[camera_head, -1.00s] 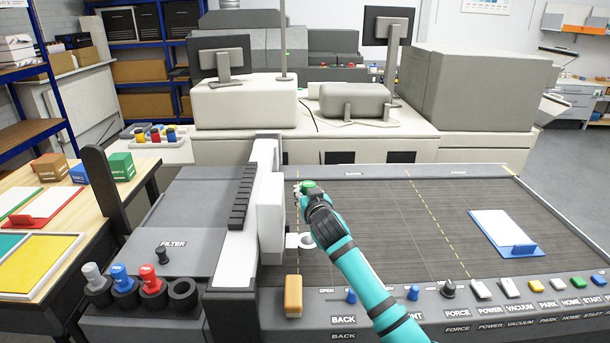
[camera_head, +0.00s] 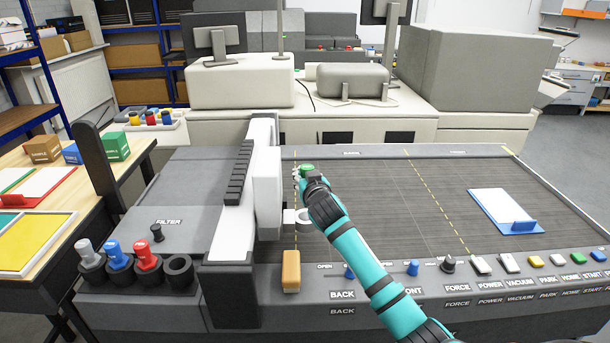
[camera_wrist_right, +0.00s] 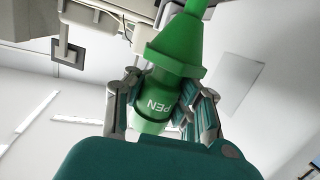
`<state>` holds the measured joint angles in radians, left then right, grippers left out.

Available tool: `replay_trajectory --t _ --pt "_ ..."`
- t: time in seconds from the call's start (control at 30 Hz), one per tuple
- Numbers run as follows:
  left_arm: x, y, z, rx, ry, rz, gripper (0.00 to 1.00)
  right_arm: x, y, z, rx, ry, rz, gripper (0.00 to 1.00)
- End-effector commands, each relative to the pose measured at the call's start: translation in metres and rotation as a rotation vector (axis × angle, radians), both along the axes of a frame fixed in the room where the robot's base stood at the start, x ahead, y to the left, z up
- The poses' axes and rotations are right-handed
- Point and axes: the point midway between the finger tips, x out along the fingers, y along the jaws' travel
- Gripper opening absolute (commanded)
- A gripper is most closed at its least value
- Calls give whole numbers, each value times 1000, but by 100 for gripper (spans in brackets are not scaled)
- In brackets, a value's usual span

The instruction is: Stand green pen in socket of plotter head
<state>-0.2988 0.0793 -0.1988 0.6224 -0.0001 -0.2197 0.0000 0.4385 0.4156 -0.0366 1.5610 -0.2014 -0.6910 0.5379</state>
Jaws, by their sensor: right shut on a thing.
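My right gripper (camera_head: 308,176) is shut on the green pen (camera_head: 307,168). The pen (camera_wrist_right: 174,62) fills the middle of the right wrist view, with its "PEN" lettering between the fingers (camera_wrist_right: 160,105). In the head view the gripper and pen are above the dark plotter bed, right of the white plotter head (camera_head: 267,180). The ring-shaped socket (camera_head: 291,217) sticks out from the right side of the head, below and nearer than the pen. The arm partly hides the socket's right edge. My left gripper is not in view.
Grey, blue and red pens stand in holders (camera_head: 119,267) at the front left, beside an empty holder (camera_head: 180,271). An orange block (camera_head: 291,271) and a row of knobs and buttons line the front panel. A white sheet on a blue clipboard (camera_head: 505,211) lies on the bed at right.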

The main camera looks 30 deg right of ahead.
Motion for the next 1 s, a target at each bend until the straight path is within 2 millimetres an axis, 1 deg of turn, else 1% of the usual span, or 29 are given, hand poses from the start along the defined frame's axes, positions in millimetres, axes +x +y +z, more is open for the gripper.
replay_trajectory --t 0.03,0.23,0.3,0.77,1.0 --pt "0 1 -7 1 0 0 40 0 0 -7 -1 0 0 0" --pt "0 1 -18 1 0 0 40 0 0 -21 -1 0 0 0" --pt "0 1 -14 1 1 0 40 0 0 -16 -1 -1 0 0" --pt "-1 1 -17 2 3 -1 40 12 -7 -16 -1 -1 -1 0" --pt "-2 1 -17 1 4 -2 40 13 -7 -15 -1 -1 0 0"
